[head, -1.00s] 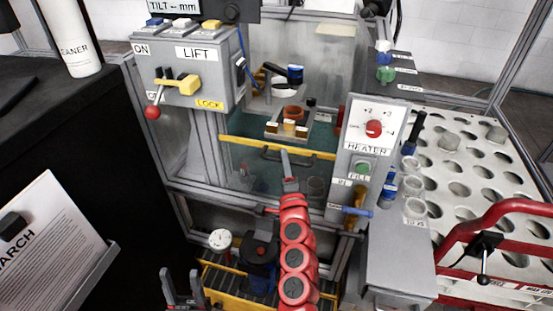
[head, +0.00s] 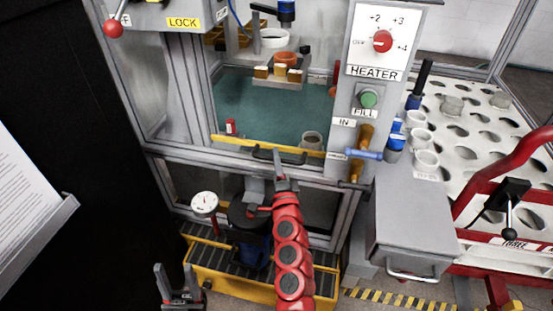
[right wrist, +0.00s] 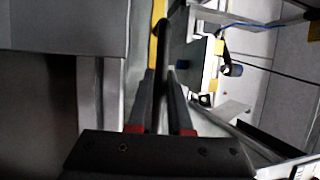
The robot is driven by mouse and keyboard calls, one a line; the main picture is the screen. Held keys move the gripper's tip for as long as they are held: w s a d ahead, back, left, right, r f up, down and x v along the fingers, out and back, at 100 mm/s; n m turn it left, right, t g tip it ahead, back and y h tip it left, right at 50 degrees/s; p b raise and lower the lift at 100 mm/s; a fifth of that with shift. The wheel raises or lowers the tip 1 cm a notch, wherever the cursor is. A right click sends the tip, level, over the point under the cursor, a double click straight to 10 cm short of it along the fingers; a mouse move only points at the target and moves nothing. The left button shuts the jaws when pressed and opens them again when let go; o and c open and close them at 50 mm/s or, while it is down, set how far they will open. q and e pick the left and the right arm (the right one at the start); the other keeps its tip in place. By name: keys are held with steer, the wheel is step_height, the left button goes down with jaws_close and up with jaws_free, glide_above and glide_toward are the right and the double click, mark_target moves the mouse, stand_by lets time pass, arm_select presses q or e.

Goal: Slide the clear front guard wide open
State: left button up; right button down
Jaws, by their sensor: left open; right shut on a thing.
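The clear front guard shows by its yellow top edge (head: 235,144), which sits low across the machine's front opening, at the level of the chamber floor. Its pane is hard to make out against the frame below. A black bar handle (head: 298,159) is fixed along this edge. My right gripper (head: 279,172) is shut on the handle from the front. The right wrist view shows the dark handle (right wrist: 164,62) between the fingers, beside the yellow edge (right wrist: 158,22). My left gripper (head: 176,284) is open and empty, low at the left, away from the guard.
Inside the opening are a teal floor (head: 270,105), a small red item (head: 231,127) and a grey cup (head: 311,140). A heater panel (head: 382,40) and a grey box (head: 415,225) stand right. A gauge (head: 204,203) and yellow step (head: 205,258) lie below.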

steer(key=c, duration=0.8)
jaws_free()
steer(key=shift+c, duration=0.2)
steer(key=p+v, duration=0.1)
steer(key=v, duration=1.6)
steer(key=shift+s, duration=0.2)
